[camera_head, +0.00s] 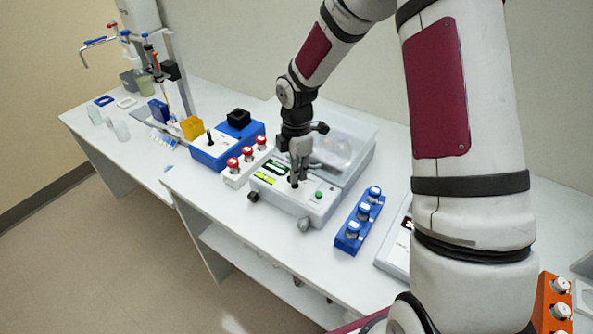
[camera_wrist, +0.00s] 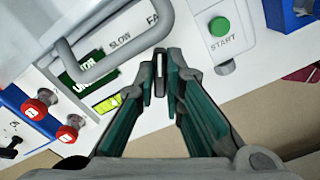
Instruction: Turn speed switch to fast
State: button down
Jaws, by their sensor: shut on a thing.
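The speed switch (camera_wrist: 160,68) is a small dark lever on the front panel of a white machine (camera_head: 267,203) with a clear lid. My gripper (camera_head: 295,184) points down at the panel and is shut on the switch. In the head view the fingers hide most of the switch. Which word the lever points at I cannot tell.
A green START button (camera_wrist: 219,27) is right of the fingers, and a grey lid handle (camera_wrist: 95,72) is close on the left. A white rack of red-capped vials (camera_head: 233,178) stands left of the machine. A blue rack (camera_head: 350,240) stands right.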

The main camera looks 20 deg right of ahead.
jog(key=c, duration=1.7)
grip_release()
notch_tip(320, 180, up, 12)
jog(key=shift+r, duration=0.1)
jog(key=s+r+m+t+h, duration=0.1)
jog(key=s+r+m+t, duration=0.2)
jog(key=s+r+m, duration=0.85)
jog(key=s+r+m+t, duration=0.1)
jog(key=s+m, duration=0.1)
jog(key=s, duration=0.2)
jog(key=s+r+m, duration=0.2)
jog(key=s+m, duration=0.1)
jog(key=s, duration=0.2)
jog(key=s+a+r+m+t+y, duration=0.1)
jog(key=s+r+m, duration=0.1)
jog(key=s, duration=0.3)
jog(key=shift+m+t+b, duration=0.25)
jog(key=shift+t+b, duration=0.05)
